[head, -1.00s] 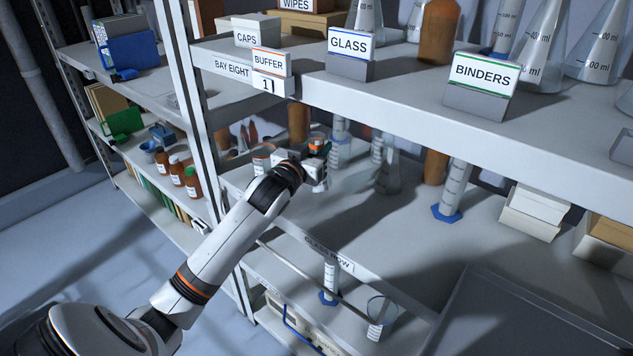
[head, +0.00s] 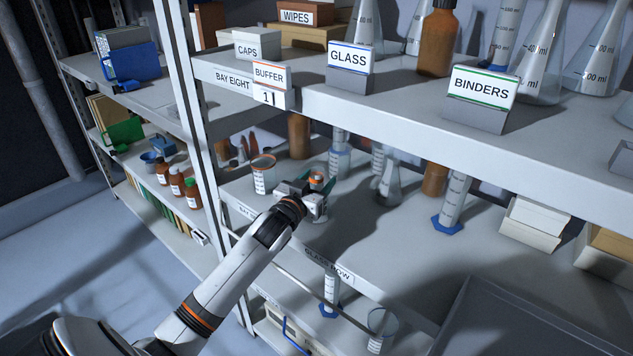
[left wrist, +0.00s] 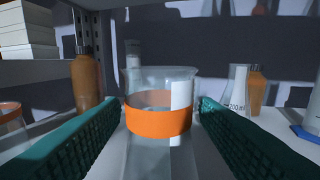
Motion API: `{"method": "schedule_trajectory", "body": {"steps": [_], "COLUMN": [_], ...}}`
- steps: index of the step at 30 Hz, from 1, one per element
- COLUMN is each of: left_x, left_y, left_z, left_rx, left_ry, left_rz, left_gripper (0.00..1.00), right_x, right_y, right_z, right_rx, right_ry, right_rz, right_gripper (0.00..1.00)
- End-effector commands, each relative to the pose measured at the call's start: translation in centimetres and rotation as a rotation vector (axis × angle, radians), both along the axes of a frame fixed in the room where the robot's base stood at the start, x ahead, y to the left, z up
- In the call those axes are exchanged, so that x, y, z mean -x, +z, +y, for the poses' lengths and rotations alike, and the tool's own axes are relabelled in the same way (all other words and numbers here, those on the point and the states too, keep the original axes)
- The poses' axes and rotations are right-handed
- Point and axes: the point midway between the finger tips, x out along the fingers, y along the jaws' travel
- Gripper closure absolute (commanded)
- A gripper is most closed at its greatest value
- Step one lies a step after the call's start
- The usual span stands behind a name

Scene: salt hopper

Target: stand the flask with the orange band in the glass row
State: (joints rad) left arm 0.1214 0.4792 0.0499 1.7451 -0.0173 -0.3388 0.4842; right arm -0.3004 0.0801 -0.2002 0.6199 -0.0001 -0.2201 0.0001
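The flask with the orange band (left wrist: 158,121) is a clear, beaker-like vessel, upright in the middle of the left wrist view. In the head view only a small part of it, with orange (head: 316,181), shows at my left gripper (head: 306,187). The gripper's green fingers (left wrist: 158,128) stand open, one on each side of the flask, with a narrow gap at each side. The flask's base is hidden. The GLASS ROW label (head: 328,265) is on the front edge of that shelf. My right gripper is not in view.
Another orange-rimmed beaker (head: 262,176) stands left of the gripper. A conical flask (head: 390,184) and a brown bottle (head: 299,135) stand behind, with measuring cylinders nearby. The upper shelf (head: 400,113) overhangs this space. The shelf's front middle is clear.

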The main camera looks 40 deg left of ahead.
Motion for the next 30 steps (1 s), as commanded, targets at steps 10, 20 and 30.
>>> {"method": "schedule_trajectory", "body": {"steps": [10, 20, 30], "left_x": [0.6, 6.8, 11.5], "left_y": [0.0, -0.1, 0.1], "left_z": [-0.1, -0.9, -1.4], "left_rx": [0.0, 0.0, 0.0], "left_ry": [0.0, -0.001, 0.0], "left_rz": [0.001, 0.002, 0.0], "left_gripper": [0.45, 0.45, 0.45], "right_x": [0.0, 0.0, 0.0], "right_y": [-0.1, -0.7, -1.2], "right_z": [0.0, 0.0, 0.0], "right_rx": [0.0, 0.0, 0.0], "right_ry": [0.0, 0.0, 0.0], "right_rz": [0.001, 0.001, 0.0], "right_gripper": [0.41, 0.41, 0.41]}}
